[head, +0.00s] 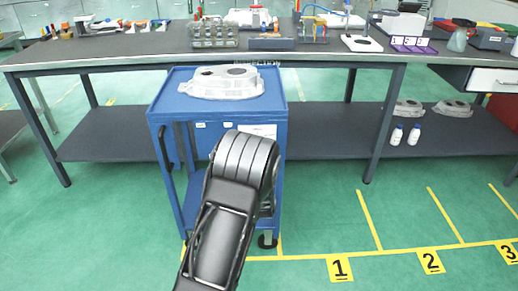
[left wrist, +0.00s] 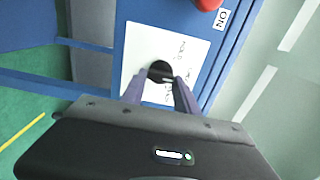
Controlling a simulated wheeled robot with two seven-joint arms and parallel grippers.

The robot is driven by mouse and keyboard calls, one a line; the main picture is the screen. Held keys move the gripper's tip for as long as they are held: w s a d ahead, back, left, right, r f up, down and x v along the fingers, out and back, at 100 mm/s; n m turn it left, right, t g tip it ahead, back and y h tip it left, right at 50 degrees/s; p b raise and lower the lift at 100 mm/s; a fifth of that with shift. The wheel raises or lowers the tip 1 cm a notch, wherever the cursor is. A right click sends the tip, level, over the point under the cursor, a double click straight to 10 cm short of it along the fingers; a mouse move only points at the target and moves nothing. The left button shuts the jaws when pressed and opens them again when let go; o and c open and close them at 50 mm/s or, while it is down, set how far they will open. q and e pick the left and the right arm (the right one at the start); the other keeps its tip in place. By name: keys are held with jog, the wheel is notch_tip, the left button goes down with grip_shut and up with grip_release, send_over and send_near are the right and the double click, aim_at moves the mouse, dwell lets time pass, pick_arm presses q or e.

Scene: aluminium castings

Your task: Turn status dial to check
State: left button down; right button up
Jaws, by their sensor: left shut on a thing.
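The black status dial (left wrist: 160,69) sits on a white panel (left wrist: 140,48) with handwritten-looking lettering around it, on a blue surface in the left wrist view. My left gripper (left wrist: 161,82) has its two fingers on either side of the dial and is shut on it. The dial's pointer direction is unclear and the lettering is too small to read surely. In the head view my arm covers the dial and gripper; part of a white panel (head: 265,130) shows on the blue cart (head: 160,112). My right gripper is in neither view.
A red knob (left wrist: 208,4) and an "ON" label (left wrist: 222,19) are near the dial panel. A grey casting (head: 222,84) lies on the cart top. A long workbench (head: 120,46) stands behind.

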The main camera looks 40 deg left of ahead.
pick_arm(q)
jog(key=c, duration=0.9)
grip_release()
jog(key=p+v, duration=0.1)
jog(key=v, duration=0.6)
jog(key=shift+s+d, duration=0.25)
jog(key=shift+s, duration=0.05)
